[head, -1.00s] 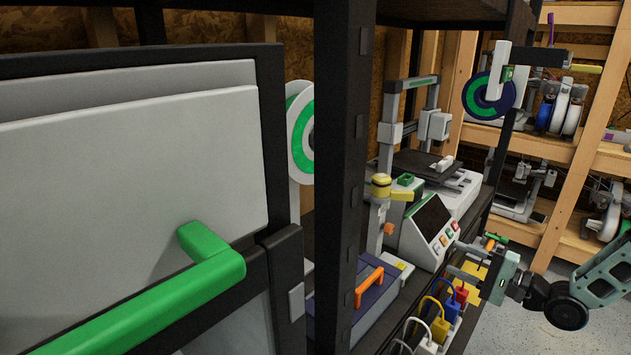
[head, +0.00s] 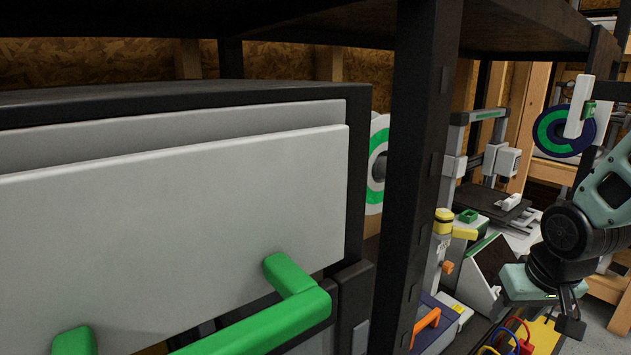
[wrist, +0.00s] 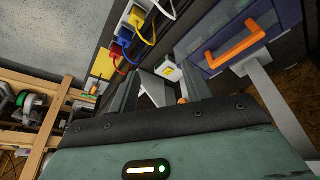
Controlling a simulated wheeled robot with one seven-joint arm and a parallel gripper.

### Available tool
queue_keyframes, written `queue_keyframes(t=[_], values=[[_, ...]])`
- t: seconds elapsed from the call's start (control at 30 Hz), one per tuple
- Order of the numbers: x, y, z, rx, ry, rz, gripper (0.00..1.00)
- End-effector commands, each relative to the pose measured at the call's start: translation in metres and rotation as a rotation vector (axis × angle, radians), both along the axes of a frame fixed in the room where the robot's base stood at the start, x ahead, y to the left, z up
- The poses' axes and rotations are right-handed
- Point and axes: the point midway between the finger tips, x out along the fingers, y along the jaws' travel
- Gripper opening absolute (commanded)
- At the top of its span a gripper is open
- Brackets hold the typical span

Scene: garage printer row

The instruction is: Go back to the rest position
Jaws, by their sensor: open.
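My gripper (head: 568,322) is at the lower right of the head view, on the green and black arm, in front of the shelf with the printer. In the wrist view my gripper (wrist: 160,92) has its two fingers apart, with nothing held between them. Beyond the fingers lie a small white and yellow block (wrist: 168,70) and the blue box with an orange handle (wrist: 234,46). In the head view the fingertips are partly cut off from clear sight.
A large grey-white cabinet (head: 180,215) with a green handle (head: 260,325) fills the left. A dark shelf post (head: 420,180) stands in the middle. A printer (head: 490,200) and a spool (head: 562,132) are at the right. Coloured plugs (wrist: 120,45) with cables show in the wrist view.

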Motion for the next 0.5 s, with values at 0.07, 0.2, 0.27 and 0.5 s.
queue_keyframes(t=[0.07, 0.2, 0.27, 0.5], values=[[-0.018, 0.018, 0.012, 0.004, 0.035, 0.052, 0.49], [-0.045, 0.056, 0.030, 0.029, 0.101, 0.165, 0.49], [-0.052, 0.080, 0.036, 0.031, 0.122, 0.234, 0.49], [-0.107, 0.169, 0.065, 0.019, 0.217, 0.534, 0.49]])
